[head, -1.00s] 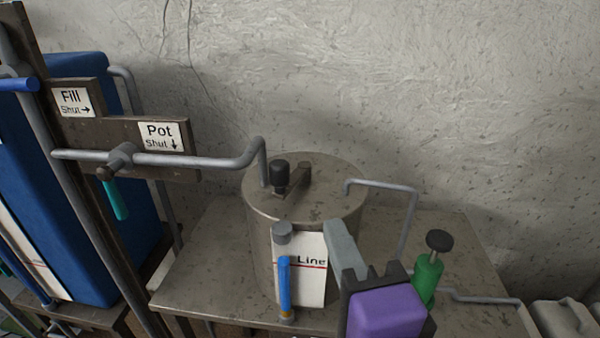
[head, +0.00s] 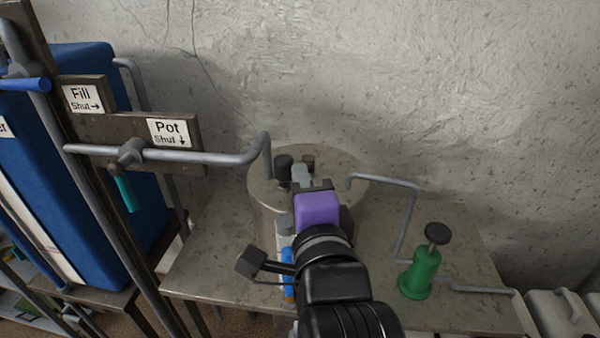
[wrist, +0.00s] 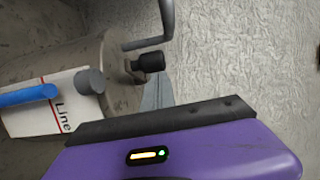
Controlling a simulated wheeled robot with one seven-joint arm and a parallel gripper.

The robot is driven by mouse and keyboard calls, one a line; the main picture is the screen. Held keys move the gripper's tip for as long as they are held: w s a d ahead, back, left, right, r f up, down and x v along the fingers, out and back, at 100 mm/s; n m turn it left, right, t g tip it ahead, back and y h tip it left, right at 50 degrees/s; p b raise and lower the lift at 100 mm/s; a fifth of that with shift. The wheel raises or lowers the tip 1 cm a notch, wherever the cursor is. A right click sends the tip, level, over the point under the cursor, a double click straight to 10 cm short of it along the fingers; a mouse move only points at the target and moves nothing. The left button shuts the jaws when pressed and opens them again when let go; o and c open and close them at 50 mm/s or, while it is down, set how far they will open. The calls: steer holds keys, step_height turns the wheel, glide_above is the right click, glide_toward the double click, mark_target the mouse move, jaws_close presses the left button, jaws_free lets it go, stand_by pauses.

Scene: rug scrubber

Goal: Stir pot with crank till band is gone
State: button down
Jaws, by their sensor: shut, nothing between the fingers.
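The pot (head: 265,205) is a grey metal drum on a metal table. Its crank is on the lid, with an upright black knob (head: 283,168); the crank arm is partly hidden. In the wrist view the black knob (wrist: 150,62) is just beyond my finger tips. My gripper (head: 300,174) is shut and empty, over the lid just right of the knob. I cannot tell whether it touches the crank. The blue sight tube (wrist: 28,95) shows beside the white "Line" card (wrist: 58,118) with its red line. I cannot make out a band in the tube.
A thin pipe (head: 390,183) leaves the lid on the right. A green hand pump (head: 420,272) stands right of my arm.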

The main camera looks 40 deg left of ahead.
mark_target(280, 169)
steer(key=shift+a, duration=0.2)
steer(key=shift+s+a, duration=0.35)
steer(key=shift+a, duration=0.3)
steer(key=shift+s+a, duration=0.3)
steer(key=shift+a, duration=0.35)
steer(key=shift+d, duration=0.15)
